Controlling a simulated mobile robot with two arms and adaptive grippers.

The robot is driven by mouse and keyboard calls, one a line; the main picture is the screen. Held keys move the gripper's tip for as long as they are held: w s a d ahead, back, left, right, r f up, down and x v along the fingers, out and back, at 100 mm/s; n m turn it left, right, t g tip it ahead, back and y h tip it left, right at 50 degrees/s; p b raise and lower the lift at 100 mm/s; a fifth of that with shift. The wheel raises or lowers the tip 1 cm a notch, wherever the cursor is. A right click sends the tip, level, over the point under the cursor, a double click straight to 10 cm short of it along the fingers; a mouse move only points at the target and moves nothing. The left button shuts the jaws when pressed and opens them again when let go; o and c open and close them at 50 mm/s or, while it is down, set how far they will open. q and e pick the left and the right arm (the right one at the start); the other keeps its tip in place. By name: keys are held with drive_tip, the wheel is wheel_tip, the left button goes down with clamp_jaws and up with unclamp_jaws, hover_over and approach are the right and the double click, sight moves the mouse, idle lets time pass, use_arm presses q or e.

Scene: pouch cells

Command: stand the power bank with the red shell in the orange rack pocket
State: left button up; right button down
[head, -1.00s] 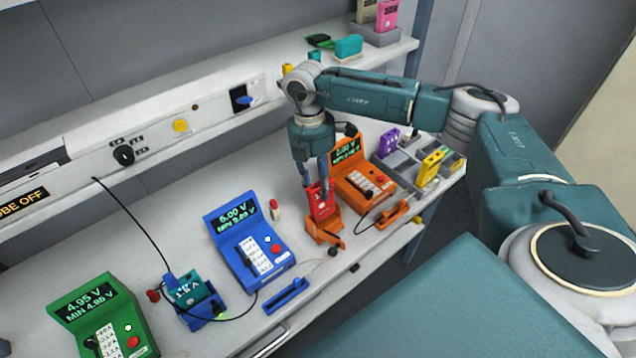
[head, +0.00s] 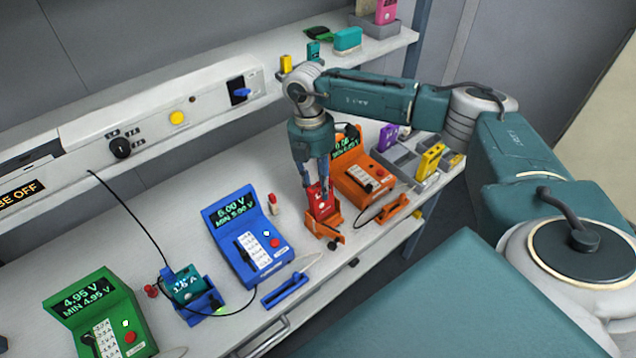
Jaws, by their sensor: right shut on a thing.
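The red-shelled power bank (head: 321,202) is upright in my right gripper (head: 319,188), which points down and is shut on it. Its lower end is at the orange rack pocket (head: 327,227) near the front of the bench. The pocket's front wall overlaps it; I cannot tell whether it rests on the bottom. The orange tester (head: 362,182) stands just behind and right of the pocket, its display partly hidden by my arm. My left gripper is not in view.
A blue tester (head: 248,235) and a green tester (head: 100,315) stand to the left. A teal power bank (head: 185,284) sits in a blue pocket (head: 204,304). A grey tray (head: 403,163) with a yellow power bank (head: 429,162) is at right. A black cable crosses the bench.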

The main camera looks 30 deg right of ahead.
drive_tip(key=shift+f+b, duration=0.3)
drive_tip(key=shift+f, duration=0.3)
drive_tip(key=c, duration=1.3)
unclamp_jaws()
drive_tip(key=shift+s, duration=0.1)
drive_tip(key=shift+c, duration=0.2)
wheel_tip(320, 180, up, 12)
drive_tip(key=w, duration=0.1)
drive_tip(key=shift+w, duration=0.35)
